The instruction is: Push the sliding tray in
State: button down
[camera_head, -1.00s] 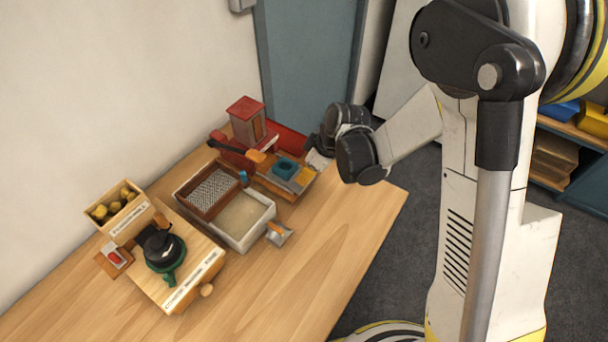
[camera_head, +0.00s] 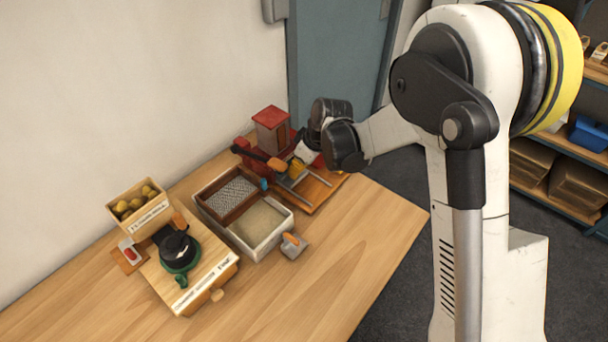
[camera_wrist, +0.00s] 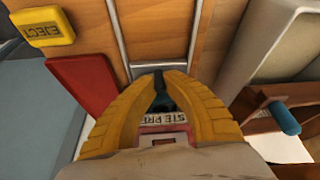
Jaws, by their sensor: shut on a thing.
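My gripper (camera_wrist: 162,78) is low over the paste press, its yellow fingers closed around a dark teal piece (camera_wrist: 161,98). I see only a sliver of this piece, which seems to belong to the sliding tray; most of the tray is hidden behind the fingers. Two metal rails (camera_wrist: 118,40) joined by a cross bar run along the wooden base in the wrist view. In the head view, my gripper (camera_head: 297,169) is at the press end of the rails, beside the red press (camera_head: 271,130). A label reading partly "STE PRE" (camera_wrist: 167,142) is between the fingers.
A yellow EJECT button (camera_wrist: 45,27) and a red block (camera_wrist: 88,82) are left of the rails in the wrist view. In the head view, a pale bin (camera_head: 262,226) with a mesh tray stands near the press. The table's right front is clear.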

jog(key=shift+w+a+r, duration=0.1)
jog(key=shift+w+a, duration=0.05)
jog(key=shift+a, duration=0.05)
jog(key=c, duration=1.5)
grip_release()
jog(key=shift+c, duration=0.2)
jog(key=shift+o, duration=0.6)
jog(key=shift+a, duration=0.15)
jog(key=v, duration=1.2)
